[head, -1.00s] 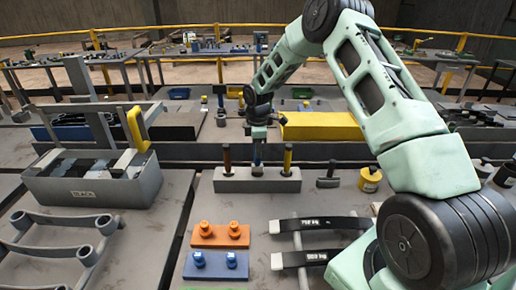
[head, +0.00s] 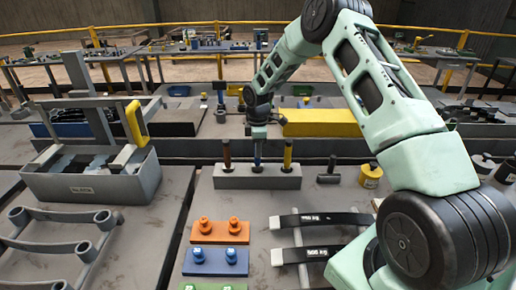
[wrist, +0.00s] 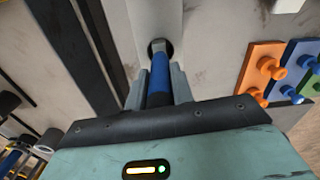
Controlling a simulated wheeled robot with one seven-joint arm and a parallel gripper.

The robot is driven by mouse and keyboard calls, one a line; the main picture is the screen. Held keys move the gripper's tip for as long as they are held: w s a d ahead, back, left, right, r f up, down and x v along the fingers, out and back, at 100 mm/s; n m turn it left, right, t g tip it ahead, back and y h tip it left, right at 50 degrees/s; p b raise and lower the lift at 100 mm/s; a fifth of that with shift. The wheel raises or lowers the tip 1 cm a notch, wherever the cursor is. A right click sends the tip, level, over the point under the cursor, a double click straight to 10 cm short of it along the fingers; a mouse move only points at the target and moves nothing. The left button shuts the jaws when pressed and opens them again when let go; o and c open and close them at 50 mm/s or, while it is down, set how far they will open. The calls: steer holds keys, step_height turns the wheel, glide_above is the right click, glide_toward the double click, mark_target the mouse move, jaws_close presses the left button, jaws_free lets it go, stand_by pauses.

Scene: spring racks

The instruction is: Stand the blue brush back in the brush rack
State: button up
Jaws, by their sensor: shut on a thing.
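My gripper (head: 258,138) is above the brush rack (head: 230,180), a long grey block on the bench. It is shut on the blue brush (head: 257,152), which stands upright over the rack's middle place. In the wrist view the blue handle (wrist: 160,72) is between my fingers, and its grey end meets the round hole in the rack (wrist: 140,8). I cannot tell how deep the end sits. A brown-red brush (head: 227,153) stands in the rack to the left and a yellow brush (head: 288,153) to the right.
An orange block (head: 219,233) and a blue block (head: 215,262) with pegs lie in front of the rack. Black-strapped bars (head: 320,222) are at front right. A yellow tin (head: 370,175) stands to the right. A grey box (head: 90,188) is on the left bench.

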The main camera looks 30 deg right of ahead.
steer(key=shift+f+b, duration=0.35)
steer(key=shift+f, duration=0.25)
steer(key=o, duration=1.5)
steer(key=shift+o, duration=0.2)
steer(key=shift+r, duration=0.1)
steer(key=shift+r+p, duration=2.4)
steer(key=shift+r, duration=1.05)
